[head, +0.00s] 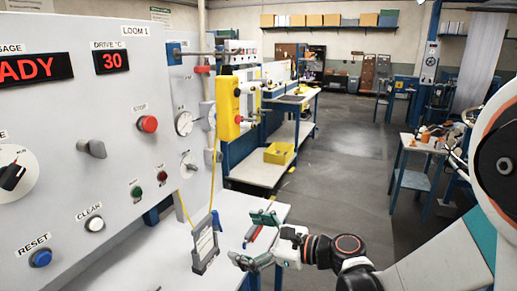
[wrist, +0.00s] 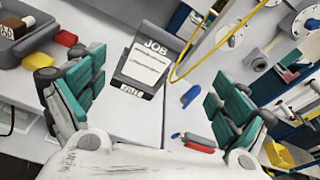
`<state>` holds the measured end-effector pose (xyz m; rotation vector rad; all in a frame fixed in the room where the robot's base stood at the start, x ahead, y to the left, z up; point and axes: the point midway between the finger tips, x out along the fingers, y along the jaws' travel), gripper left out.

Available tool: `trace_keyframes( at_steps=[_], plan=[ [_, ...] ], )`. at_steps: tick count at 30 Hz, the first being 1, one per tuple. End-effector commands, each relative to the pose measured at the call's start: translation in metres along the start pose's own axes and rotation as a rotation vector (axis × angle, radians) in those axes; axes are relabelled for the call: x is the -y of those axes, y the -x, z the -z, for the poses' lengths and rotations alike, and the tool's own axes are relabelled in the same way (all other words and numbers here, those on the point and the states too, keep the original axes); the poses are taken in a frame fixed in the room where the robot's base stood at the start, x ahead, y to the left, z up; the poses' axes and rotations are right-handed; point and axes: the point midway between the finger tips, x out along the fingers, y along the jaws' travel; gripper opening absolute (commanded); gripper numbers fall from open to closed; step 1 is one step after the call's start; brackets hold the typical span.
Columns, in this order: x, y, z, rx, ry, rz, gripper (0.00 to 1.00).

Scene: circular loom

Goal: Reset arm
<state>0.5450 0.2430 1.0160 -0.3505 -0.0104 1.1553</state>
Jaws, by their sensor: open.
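My gripper (head: 251,238) is open and empty at the right end of the white bench in the head view. Its two green-padded fingers stand wide apart in the wrist view (wrist: 155,100). A grey job card holder (head: 205,245) with a white sheet is just left of the fingers in the head view, apart from them. In the wrist view the holder (wrist: 131,83), marked JOB, shows beyond the gap between the fingers. A yellow cord (head: 213,185) runs down towards it. I cannot tell whether it hangs or rests on the bench.
The loom panel (head: 75,145) stands at left, with a blue RESET button (head: 40,258) and a red stop button (head: 148,124). Red and blue tools (wrist: 198,142) lie on the bench (head: 245,203). A yellow bin (head: 279,153) is farther back. The aisle floor (head: 345,175) is clear.

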Motion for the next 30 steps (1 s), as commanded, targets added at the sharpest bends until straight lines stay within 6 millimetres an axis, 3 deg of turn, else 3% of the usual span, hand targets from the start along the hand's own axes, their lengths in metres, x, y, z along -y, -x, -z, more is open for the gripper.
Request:
trace_keyframes(
  at_steps=[8, 14, 30],
  plan=[
    [-0.012, 0.045, 0.002, -0.285, 0.465, -0.056, 0.93],
    [-0.023, 0.089, 0.007, -0.482, 0.798, -0.156, 0.93],
    [-0.06, 0.238, 0.022, -0.927, 1.616, -0.687, 0.93]
  ],
)
